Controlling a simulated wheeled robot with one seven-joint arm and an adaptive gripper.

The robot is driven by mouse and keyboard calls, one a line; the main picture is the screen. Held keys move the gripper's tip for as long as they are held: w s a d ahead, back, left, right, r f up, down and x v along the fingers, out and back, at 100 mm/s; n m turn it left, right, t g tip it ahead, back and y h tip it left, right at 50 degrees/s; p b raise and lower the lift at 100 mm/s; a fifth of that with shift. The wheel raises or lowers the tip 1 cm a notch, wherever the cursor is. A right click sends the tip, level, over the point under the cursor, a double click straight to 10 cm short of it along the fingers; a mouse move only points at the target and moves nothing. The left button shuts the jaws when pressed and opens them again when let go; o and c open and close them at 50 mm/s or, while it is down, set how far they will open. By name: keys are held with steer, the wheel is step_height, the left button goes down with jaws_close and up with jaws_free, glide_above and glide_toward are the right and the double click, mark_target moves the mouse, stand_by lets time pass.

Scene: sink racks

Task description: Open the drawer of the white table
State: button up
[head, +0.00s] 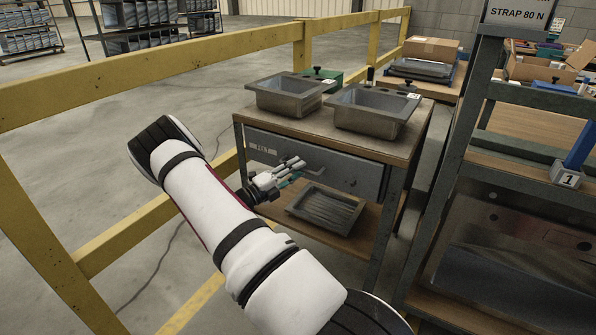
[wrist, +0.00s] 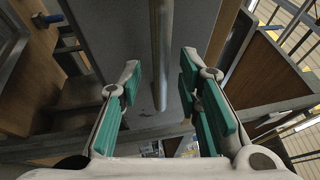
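The table has a grey metal frame and a wooden top (head: 316,122); none of it looks clearly white. Its grey drawer (head: 368,180) sits under the top and looks closed. My gripper (head: 296,168) is in front of the drawer face, left of its middle, and covers part of it. In the wrist view my gripper (wrist: 160,78) is open, with teal pads on both sides. A metal bar handle (wrist: 161,55) runs between the two fingers in that picture, in front of the grey drawer face (wrist: 103,30). No contact shows; I cannot tell the remaining depth gap.
Two metal sinks (head: 290,96) (head: 374,112) stand on the top. A metal tray (head: 327,210) lies on the lower shelf. A yellow railing (head: 150,79) runs along the left and behind. A dark rack (head: 470,140) stands close at the right.

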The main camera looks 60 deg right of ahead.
steer(key=shift+s+d+r, duration=0.1)
steer(key=shift+s+d, duration=0.1)
steer(key=shift+d, duration=0.35)
jaws_close()
steer(key=shift+a, duration=0.15)
steer(key=s+a+p, duration=0.1)
steer(key=a+p, duration=0.3)
steer(key=a, duration=1.9)
steer(key=shift+s, duration=0.35)
steer(key=shift+a, duration=0.1)
jaws_free()
